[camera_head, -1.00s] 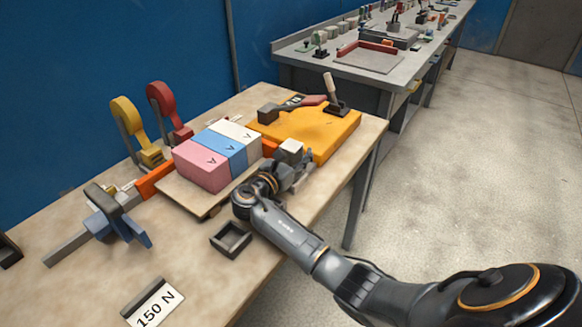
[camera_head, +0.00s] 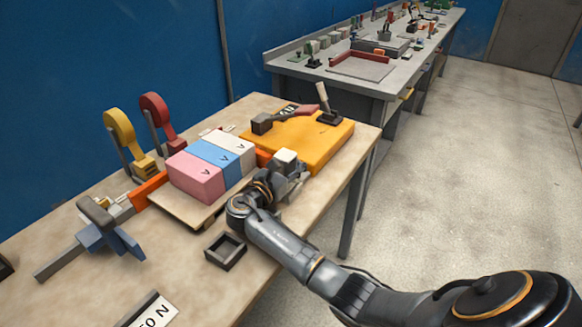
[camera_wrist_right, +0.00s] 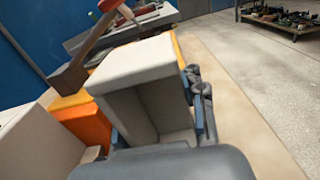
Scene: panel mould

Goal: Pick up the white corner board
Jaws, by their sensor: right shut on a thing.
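The white corner board (camera_head: 285,156) shows as a small pale shape at the tip of my right gripper (camera_head: 287,171). In the right wrist view the corner board (camera_wrist_right: 140,75) is large, with a pale top face and an upright face meeting at an angle. My right gripper (camera_wrist_right: 175,120) is shut on it, with one finger against its right side. I cannot tell whether the board is clear of the table. My left gripper is not in view.
Pink (camera_head: 196,178), blue and white blocks stand in a row left of my right gripper, on a thin board. A yellow slab (camera_head: 310,148) with a hammer-like tool lies just behind. A square frame (camera_head: 226,251) sits near the table's front edge. Open floor lies right.

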